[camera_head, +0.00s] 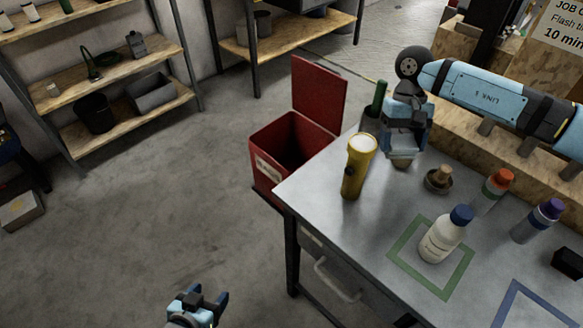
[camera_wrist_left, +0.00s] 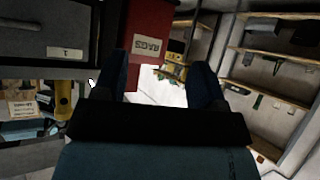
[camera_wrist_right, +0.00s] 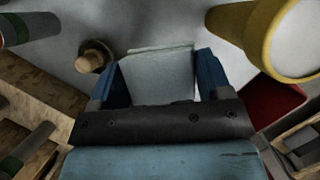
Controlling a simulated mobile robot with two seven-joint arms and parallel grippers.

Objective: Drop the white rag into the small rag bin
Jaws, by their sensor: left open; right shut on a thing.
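The small rag bin (camera_head: 272,137) is a red box on the floor beyond the bench's left corner, with its red lid (camera_head: 320,92) standing open. Its RAGS label shows in the left wrist view (camera_wrist_left: 150,46). My right gripper (camera_head: 402,155) is over the far part of the bench, to the right of the bin. It is shut on the white rag (camera_wrist_right: 160,75), a pale flat piece between its fingers in the right wrist view. The rag is mostly hidden in the head view. My left gripper (camera_head: 200,303) is open and empty over the floor, left of the bench.
A yellow flashlight (camera_head: 358,168) stands upright on the bench (camera_head: 330,215) between bin and right gripper. A white bottle (camera_head: 440,238) stands in a green outline, with a small wooden-knobbed item (camera_head: 439,179) and capped bottles nearby.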

